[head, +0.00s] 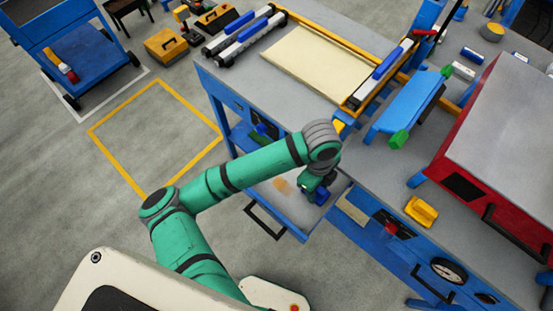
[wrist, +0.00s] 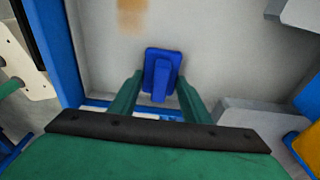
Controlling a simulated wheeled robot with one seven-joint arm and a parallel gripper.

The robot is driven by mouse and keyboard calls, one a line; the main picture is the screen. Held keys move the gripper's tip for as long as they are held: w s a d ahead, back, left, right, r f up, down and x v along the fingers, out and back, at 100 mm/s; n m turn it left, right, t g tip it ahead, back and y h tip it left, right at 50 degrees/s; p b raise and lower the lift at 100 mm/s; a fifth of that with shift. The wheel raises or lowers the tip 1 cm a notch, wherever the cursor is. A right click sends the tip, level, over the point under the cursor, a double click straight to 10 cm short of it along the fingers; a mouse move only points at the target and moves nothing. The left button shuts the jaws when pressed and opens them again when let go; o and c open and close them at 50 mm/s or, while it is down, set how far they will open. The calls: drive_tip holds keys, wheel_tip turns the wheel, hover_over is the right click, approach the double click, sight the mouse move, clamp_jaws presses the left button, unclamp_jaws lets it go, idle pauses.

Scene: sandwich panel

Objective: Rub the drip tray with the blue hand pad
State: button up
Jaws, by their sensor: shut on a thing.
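The drip tray (head: 296,213) is a shallow grey tray with a blue rim, jutting from the front of the blue workbench. A brownish-orange stain (head: 283,186) marks its floor; the stain also shows at the top of the wrist view (wrist: 131,15). My gripper (wrist: 158,88) is shut on the raised grip of the blue hand pad (wrist: 163,57), between its two green fingers. In the head view the pad (head: 321,196) is over the tray's right part, to the right of the stain and apart from it. I cannot tell whether the pad touches the tray floor.
A black handle (head: 265,221) sticks out at the tray's front. The workbench (head: 231,78) rises behind the tray, with a cream panel (head: 318,62) on top. A red machine (head: 505,135) and a yellow block (head: 421,211) stand at the right.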

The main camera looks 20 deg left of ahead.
drive_tip(key=shift+s+d, duration=0.3)
drive_tip(key=shift+d, duration=0.55)
drive_tip(key=r, duration=0.3)
drive_tip(key=shift+a, duration=0.2)
drive_tip(key=shift+d+r, duration=0.1)
drive_tip(key=shift+r, duration=2.55)
